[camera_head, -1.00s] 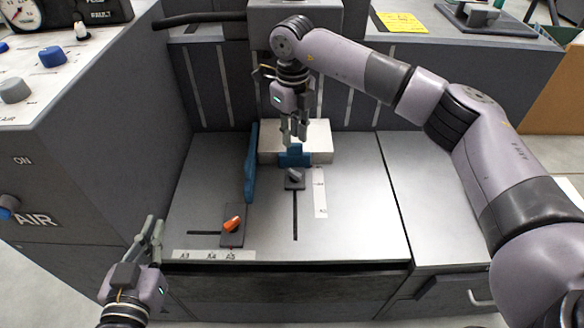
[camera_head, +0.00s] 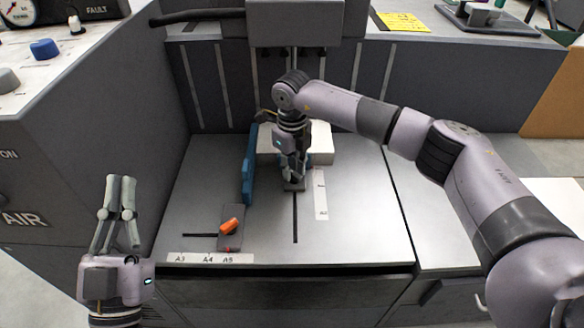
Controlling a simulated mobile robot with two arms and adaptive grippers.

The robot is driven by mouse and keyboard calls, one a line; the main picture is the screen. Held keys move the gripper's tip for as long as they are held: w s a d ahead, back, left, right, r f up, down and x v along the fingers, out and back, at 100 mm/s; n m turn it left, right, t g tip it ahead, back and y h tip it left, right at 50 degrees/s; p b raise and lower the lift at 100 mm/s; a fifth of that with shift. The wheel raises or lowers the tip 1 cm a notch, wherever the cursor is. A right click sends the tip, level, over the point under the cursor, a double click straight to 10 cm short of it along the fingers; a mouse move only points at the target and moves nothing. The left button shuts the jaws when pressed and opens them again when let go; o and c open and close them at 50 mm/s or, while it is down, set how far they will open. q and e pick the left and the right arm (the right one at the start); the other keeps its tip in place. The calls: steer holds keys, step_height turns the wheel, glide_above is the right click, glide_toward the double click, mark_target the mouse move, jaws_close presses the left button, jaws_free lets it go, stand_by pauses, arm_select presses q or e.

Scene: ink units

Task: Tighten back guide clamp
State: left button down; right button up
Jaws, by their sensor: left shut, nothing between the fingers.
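The back guide is a small blue block in front of a white paper stack (camera_head: 325,142); my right gripper mostly covers it. Its clamp has a dark base (camera_head: 294,187) at the head of a slot in the grey tray (camera_head: 355,215). The clamp's grey lever is hidden behind the fingers. My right gripper (camera_head: 293,178) points down right over this clamp; whether its fingers grip the lever is not clear. My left gripper (camera_head: 121,180) is shut and empty, pointing up at the tray's left. The blue side guide (camera_head: 249,166) stands left of the stack. Its orange clamp lever (camera_head: 231,226) lies tilted on a dark plate.
A label strip (camera_head: 210,259) runs along the tray's front edge, and a scale strip (camera_head: 321,194) lies right of the slot. A grey panel with knobs (camera_head: 45,49) rises at the left. The tray's right part is clear.

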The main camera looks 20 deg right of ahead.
steer(key=shift+c, duration=0.4)
jaws_close()
